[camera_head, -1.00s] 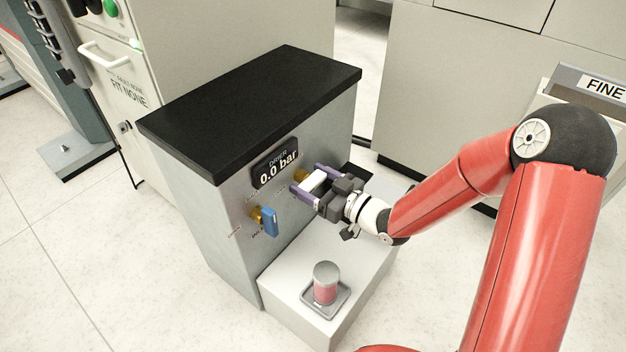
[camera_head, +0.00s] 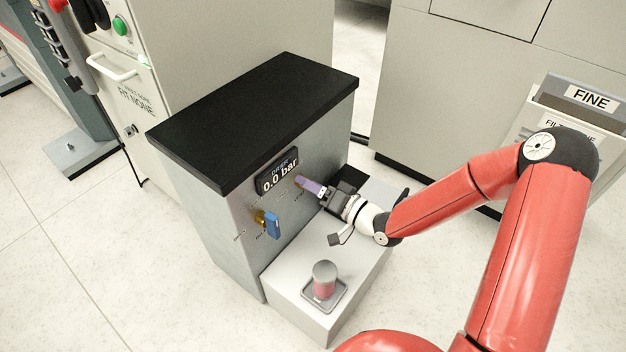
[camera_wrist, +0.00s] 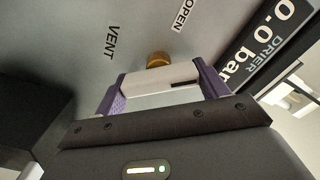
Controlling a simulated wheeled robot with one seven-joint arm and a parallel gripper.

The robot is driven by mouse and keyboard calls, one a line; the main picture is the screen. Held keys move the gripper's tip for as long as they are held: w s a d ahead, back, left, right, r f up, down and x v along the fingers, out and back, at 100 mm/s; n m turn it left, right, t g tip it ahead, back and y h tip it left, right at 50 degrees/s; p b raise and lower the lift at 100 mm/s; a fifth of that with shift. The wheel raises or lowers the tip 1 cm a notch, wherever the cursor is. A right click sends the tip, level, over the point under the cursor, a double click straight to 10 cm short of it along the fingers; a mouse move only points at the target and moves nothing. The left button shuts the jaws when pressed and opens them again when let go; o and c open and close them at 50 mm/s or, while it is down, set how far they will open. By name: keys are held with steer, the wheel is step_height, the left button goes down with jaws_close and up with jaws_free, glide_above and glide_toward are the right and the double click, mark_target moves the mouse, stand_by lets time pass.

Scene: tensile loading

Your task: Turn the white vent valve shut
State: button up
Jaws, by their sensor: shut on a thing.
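The white vent valve handle (camera_wrist: 160,76) lies between my fingers in the wrist view, with its brass stem (camera_wrist: 158,59) behind it on the grey panel. My gripper (camera_wrist: 162,88) has one purple finger at each end of the handle and is shut on it. In the head view my gripper (camera_head: 309,187) is at the drier's front face, to the right of the blue valve (camera_head: 271,224). The white handle is mostly hidden there by the fingers. The labels VENT (camera_wrist: 111,43) and OPEN (camera_wrist: 183,14) show on the panel.
The drier cabinet has a black top (camera_head: 255,115) and a display (camera_head: 277,174) reading 0.0 bar above the valves. A pale plinth (camera_head: 295,305) below carries a capped reddish jar (camera_head: 324,281) on a small tray. A bin labelled FINE (camera_head: 590,98) stands at right.

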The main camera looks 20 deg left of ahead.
steer(key=m+p, duration=0.1)
steer(key=m, duration=0.2)
steer(key=shift+m, duration=0.3)
steer(key=shift+f+m+p, duration=0.15)
steer(key=shift+m+p, duration=0.6)
steer(key=shift+m, duration=1.05)
steer(key=o, duration=1)
steer(key=shift+w, duration=0.1)
steer(key=shift+d, duration=0.1)
steer(key=v, duration=0.7)
steer(key=shift+d, duration=0.35)
